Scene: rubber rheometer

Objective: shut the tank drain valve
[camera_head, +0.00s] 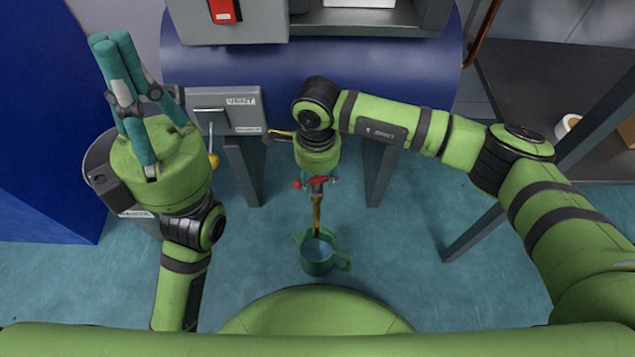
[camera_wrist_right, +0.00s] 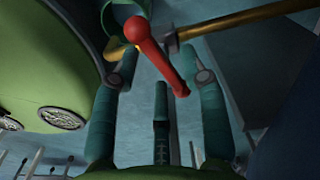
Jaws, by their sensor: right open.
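The drain valve's red lever (camera_head: 318,180) shows just below my right gripper (camera_head: 316,178) in the head view, under the blue tank (camera_head: 370,65). In the right wrist view the red lever (camera_wrist_right: 160,58) slants between the open fingers of my right gripper (camera_wrist_right: 160,95); I cannot tell whether they touch it. A brass pipe (camera_wrist_right: 235,22) meets the valve there. A brass spout (camera_head: 317,212) runs down to a green jug (camera_head: 318,254) on the floor. My left gripper (camera_head: 108,42) points up at the upper left, fingertips together, empty and far from the valve.
A grey box marked VENT (camera_head: 241,108) is on the tank's front, left of my right arm. Grey support legs (camera_head: 243,172) stand on both sides of the valve. A blue cabinet (camera_head: 45,130) is at left, dark shelving (camera_head: 540,90) at right. Floor around the jug is clear.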

